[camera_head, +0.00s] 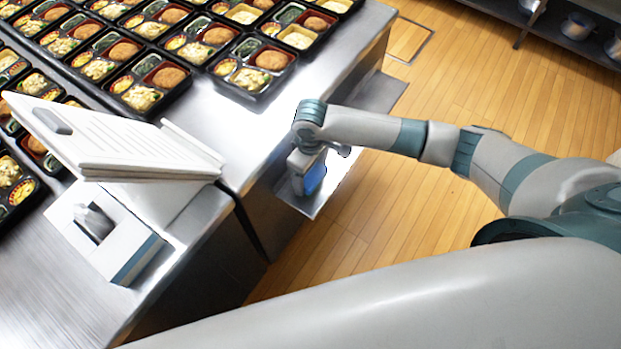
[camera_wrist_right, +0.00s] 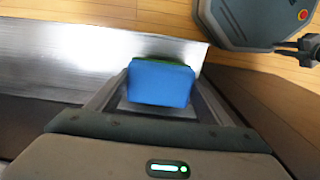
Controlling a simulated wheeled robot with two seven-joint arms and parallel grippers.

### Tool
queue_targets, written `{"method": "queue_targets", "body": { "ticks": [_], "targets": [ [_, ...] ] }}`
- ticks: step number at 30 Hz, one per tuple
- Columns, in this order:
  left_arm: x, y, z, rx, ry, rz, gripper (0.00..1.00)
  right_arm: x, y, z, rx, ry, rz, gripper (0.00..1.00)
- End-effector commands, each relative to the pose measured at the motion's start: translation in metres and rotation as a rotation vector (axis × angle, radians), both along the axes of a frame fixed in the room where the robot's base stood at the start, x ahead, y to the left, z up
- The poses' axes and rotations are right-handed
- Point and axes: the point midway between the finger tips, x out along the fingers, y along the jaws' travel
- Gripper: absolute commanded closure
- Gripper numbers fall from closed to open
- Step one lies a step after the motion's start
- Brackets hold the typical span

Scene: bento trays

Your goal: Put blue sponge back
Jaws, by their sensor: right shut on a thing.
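The blue sponge (camera_head: 315,178) shows as a small blue patch at my right gripper (camera_head: 309,180), beside the side of the steel table. In the right wrist view the blue sponge (camera_wrist_right: 160,83) sits between the two fingers of the right gripper (camera_wrist_right: 157,95), with a thin green edge at its far side. The gripper is shut on it. It is over a narrow metal ledge (camera_head: 322,201) that sticks out from the table's side. Whether the sponge touches the ledge is hard to tell. My left gripper is not in view.
Several black bento trays (camera_head: 253,93) with food fill the table at the upper left. A white stand with a sloped panel (camera_head: 115,140) stands at left. The table corner (camera_head: 225,125) near my right arm is bare. Wooden floor (camera_head: 440,75) lies right of the table.

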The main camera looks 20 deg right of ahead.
Motion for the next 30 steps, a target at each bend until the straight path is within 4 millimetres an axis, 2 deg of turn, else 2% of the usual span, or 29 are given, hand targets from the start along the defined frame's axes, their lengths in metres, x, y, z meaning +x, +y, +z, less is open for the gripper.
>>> {"method": "queue_targets", "body": {
  "ticks": [8,14,18,21,28,29,30],
  "targets": [
    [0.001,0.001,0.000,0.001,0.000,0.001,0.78,0.000,0.000,-0.002,0.000,0.000,0.000,0.55],
    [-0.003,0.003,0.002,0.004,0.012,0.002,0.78,-0.001,0.000,-0.023,-0.002,0.002,-0.001,0.55],
    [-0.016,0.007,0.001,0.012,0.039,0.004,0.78,-0.001,0.000,-0.036,-0.001,0.002,0.000,0.55],
    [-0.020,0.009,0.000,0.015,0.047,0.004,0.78,-0.001,0.000,-0.038,0.000,0.000,0.001,0.55],
    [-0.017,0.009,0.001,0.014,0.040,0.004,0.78,0.000,0.000,-0.038,0.000,0.000,0.001,0.55],
    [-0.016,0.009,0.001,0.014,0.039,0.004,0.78,0.000,0.000,-0.038,0.000,0.000,0.001,0.22],
    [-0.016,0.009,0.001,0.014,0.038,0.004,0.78,0.000,0.000,-0.038,0.000,0.000,0.001,0.12]
  ]
}}
